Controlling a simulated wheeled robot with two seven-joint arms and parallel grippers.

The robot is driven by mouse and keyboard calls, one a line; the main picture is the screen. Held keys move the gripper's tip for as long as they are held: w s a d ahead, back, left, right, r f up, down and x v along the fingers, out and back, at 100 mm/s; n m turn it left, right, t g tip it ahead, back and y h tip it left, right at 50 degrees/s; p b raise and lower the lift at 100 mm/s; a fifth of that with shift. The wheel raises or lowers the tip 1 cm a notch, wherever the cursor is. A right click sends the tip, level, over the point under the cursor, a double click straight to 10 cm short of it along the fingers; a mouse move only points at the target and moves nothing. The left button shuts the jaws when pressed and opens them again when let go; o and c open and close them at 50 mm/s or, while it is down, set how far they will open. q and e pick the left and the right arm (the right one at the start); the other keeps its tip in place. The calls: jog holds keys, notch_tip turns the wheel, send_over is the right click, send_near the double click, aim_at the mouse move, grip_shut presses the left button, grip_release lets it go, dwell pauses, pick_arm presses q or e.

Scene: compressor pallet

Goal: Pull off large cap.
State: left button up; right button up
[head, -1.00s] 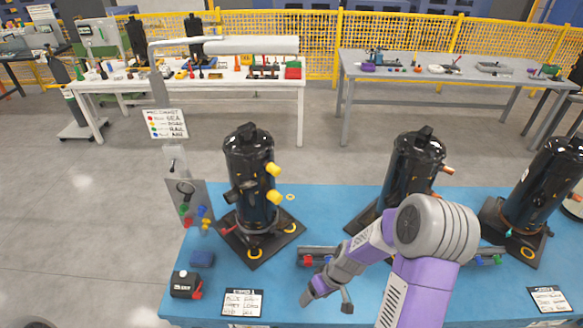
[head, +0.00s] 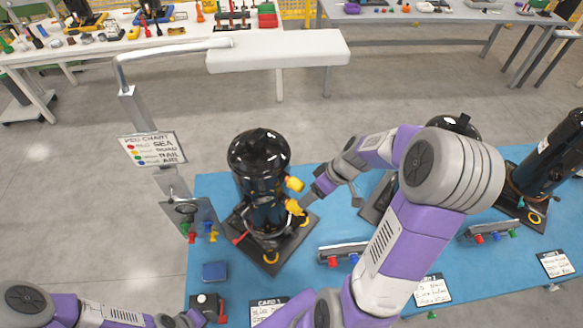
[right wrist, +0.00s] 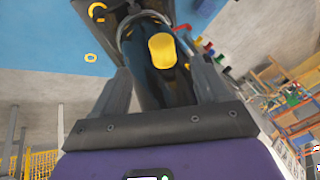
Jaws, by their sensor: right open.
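A black compressor (head: 258,165) stands upright on a dark square base at the left of the blue table. Two yellow caps stick out from its right side: the upper yellow cap (head: 294,184) and the lower yellow cap (head: 294,207). My right gripper (head: 308,199) is beside the caps, to their right. In the right wrist view my right gripper (right wrist: 161,72) is open, with a large yellow cap (right wrist: 162,50) showing between and beyond its fingers. I see no finger touching it. My left arm shows at the bottom left; its gripper's jaws are not clear.
The blue table (head: 340,215) carries more compressors, including one at the right (head: 550,155). A sign on a post (head: 153,148) and a white overhead arm (head: 280,52) stand behind. A blue block (head: 215,271) and a rail with coloured pieces (head: 342,253) lie near the front.

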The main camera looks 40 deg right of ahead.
aim_at(295, 207)
jog(key=shift+b+x, duration=0.3)
jog(key=shift+x, duration=3.25)
jog(key=shift+s+a, duration=0.1)
jog(key=shift+s, duration=0.05)
grip_shut()
